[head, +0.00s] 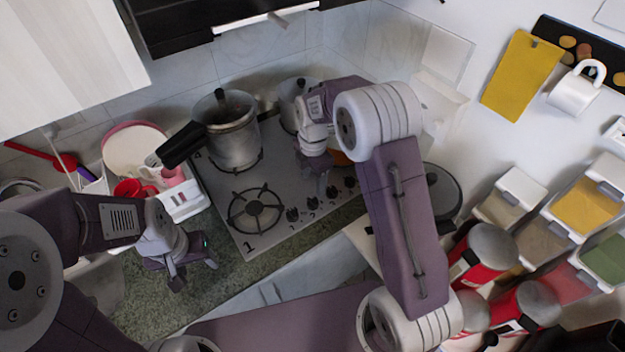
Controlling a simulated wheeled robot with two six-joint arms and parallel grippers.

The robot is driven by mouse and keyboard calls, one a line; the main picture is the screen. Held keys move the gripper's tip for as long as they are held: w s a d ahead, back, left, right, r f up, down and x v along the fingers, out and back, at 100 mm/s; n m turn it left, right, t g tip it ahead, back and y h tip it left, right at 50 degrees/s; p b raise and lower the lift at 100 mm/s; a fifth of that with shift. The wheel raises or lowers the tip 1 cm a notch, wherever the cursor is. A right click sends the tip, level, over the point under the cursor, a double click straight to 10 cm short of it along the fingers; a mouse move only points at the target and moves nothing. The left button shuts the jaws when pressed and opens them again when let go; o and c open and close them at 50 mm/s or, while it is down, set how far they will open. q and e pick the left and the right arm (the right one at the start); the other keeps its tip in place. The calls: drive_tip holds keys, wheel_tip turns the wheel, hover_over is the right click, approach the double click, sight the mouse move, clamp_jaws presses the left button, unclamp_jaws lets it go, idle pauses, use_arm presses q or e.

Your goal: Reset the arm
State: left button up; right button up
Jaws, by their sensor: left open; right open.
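My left arm comes in from the left, and its gripper (194,268) hangs open and empty above the speckled counter, left of the stove. My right arm rises from the bottom, bends at a high elbow and reaches over the stove. Its gripper (318,174) is open over the back right of the stove, near the control knobs, and is partly hidden by its own wrist. I see nothing held in either gripper.
A pressure cooker (233,133) with a black handle stands on the stove (283,205); another pot (292,97) is behind my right wrist. Spice dispensers (583,207) and red-labelled jars (482,255) stand at the right. Cups (172,176) sit at the left. The counter (140,290) has free room.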

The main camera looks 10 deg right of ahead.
drive_tip(key=s+d+r+m+t+b, duration=0.1)
drive_tip(key=s+d+r+m, duration=0.3)
drive_tip(key=s, duration=0.4)
drive_tip(key=s+f+m, duration=0.3)
drive_tip(key=s+m, duration=0.7)
drive_tip(key=m, duration=0.8)
drive_tip(key=shift+s+f+m, duration=0.2)
drive_tip(key=shift+f+m, duration=0.1)
